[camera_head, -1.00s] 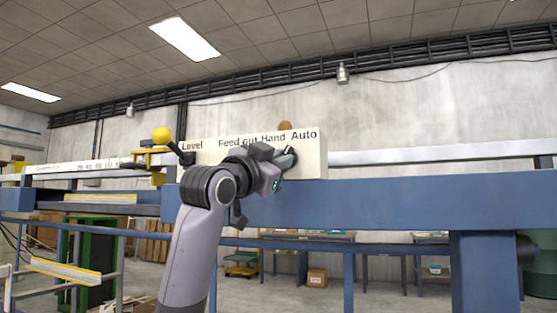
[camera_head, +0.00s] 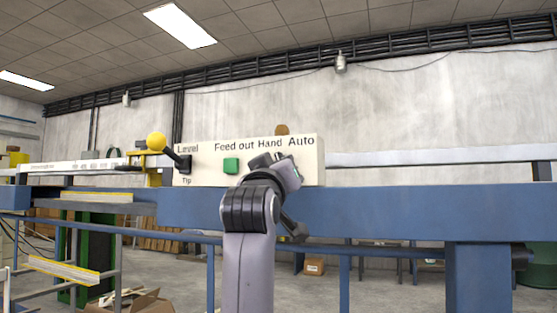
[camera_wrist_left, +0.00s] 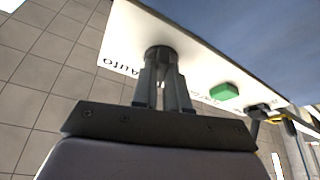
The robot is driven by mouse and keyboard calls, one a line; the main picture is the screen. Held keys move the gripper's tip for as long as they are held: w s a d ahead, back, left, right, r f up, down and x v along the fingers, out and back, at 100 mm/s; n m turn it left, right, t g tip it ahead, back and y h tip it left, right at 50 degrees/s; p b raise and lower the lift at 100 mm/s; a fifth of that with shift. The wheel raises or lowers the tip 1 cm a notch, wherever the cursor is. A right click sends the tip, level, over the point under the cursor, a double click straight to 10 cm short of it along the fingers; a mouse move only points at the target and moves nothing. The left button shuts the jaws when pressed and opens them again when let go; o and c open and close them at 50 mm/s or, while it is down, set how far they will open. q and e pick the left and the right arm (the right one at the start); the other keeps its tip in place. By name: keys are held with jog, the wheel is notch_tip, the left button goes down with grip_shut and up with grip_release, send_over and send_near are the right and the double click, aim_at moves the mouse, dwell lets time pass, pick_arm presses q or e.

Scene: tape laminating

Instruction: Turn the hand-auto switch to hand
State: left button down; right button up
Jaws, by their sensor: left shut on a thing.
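The white control panel (camera_head: 207,162) carries the labels Level, Feed out, Hand and Auto. The hand-auto switch is a round dark knob (camera_wrist_left: 161,53), seen in the left wrist view beside the word Auto. My left gripper (camera_wrist_left: 162,82) is shut on this knob, one finger on each side. In the head view my left gripper (camera_head: 288,168) is at the panel's right part, below Hand and Auto, and hides the knob. Which label the switch points to cannot be told. My right gripper is not in view.
A green button (camera_head: 231,166) is left of my gripper on the panel. Farther left is the level lever with a yellow ball (camera_head: 156,141). A blue beam (camera_head: 400,212) runs across below the panel. Open floor and a cardboard box (camera_head: 314,267) lie behind.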

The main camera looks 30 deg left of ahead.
pick_arm(q)
jog(key=n+g+y+p, duration=0.1)
jog(key=n+p, duration=0.1)
jog(key=n, duration=0.2)
jog(key=shift+d+r, duration=0.1)
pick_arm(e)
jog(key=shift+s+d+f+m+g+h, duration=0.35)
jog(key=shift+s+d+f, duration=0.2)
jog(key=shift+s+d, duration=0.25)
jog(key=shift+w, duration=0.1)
pick_arm(q)
jog(key=c, duration=1.1)
grip_release()
jog(key=shift+c, duration=0.2)
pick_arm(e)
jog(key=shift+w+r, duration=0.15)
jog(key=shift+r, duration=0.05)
pick_arm(q)
jog(key=v, duration=0.7)
jog(key=shift+b, duration=0.3)
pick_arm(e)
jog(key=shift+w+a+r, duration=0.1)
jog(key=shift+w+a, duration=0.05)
